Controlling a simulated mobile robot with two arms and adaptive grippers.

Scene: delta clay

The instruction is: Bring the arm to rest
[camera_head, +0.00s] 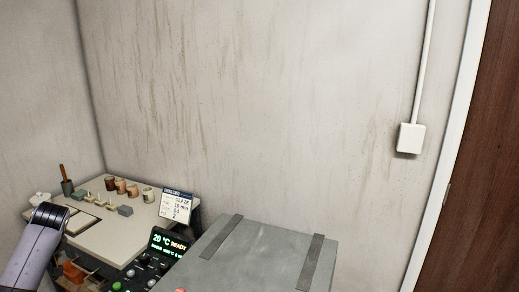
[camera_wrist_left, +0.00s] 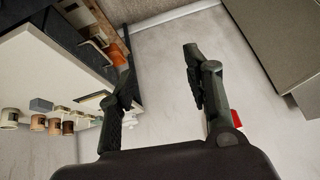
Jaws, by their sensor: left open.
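My left arm (camera_head: 38,250) comes in at the lower left of the head view, in front of the work table (camera_head: 150,190). Its gripper cannot be made out there. In the left wrist view my left gripper (camera_wrist_left: 158,55) has its two dark fingers spread apart with nothing between them. A pale, bare surface lies behind the fingers. My right gripper is in neither view.
The table carries several small cups (camera_head: 120,186), a grey block (camera_head: 125,210) and a label card (camera_head: 176,206). A control panel with a lit display (camera_head: 169,243) stands beside a large grey box (camera_head: 262,255). A brown door (camera_head: 480,170) is at the right.

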